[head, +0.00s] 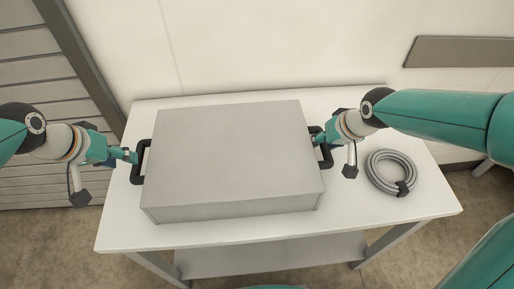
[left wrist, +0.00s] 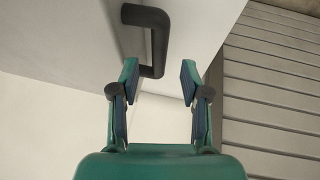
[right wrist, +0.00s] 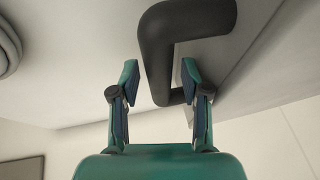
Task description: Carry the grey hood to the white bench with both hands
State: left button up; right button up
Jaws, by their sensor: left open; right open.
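The grey hood (head: 235,155) is a box lying on the white bench (head: 400,225), with a black handle on each side. My left gripper (head: 128,155) is open at the left handle (head: 139,163). In the left wrist view that handle (left wrist: 158,40) shows ahead of and partly between the open fingers (left wrist: 157,85). My right gripper (head: 321,139) is open at the right handle (head: 326,158). In the right wrist view that handle (right wrist: 157,55) reaches between the open fingers (right wrist: 158,90). I cannot tell whether any finger touches a handle.
A coiled grey hose (head: 391,172) lies on the bench right of the hood, near my right arm. A wall (head: 250,45) stands behind the bench, with a grey panel (head: 460,52) at right. A slatted shutter (head: 35,75) is at left. The bench front strip is clear.

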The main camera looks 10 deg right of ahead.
jog(key=shift+r, duration=0.3)
pick_arm(q)
jog(key=v, duration=0.5)
pick_arm(e)
jog(key=v, duration=1.1)
jog(key=shift+s, duration=0.2)
pick_arm(q)
jog(key=shift+f, duration=0.1)
pick_arm(e)
jog(key=shift+r, duration=0.1)
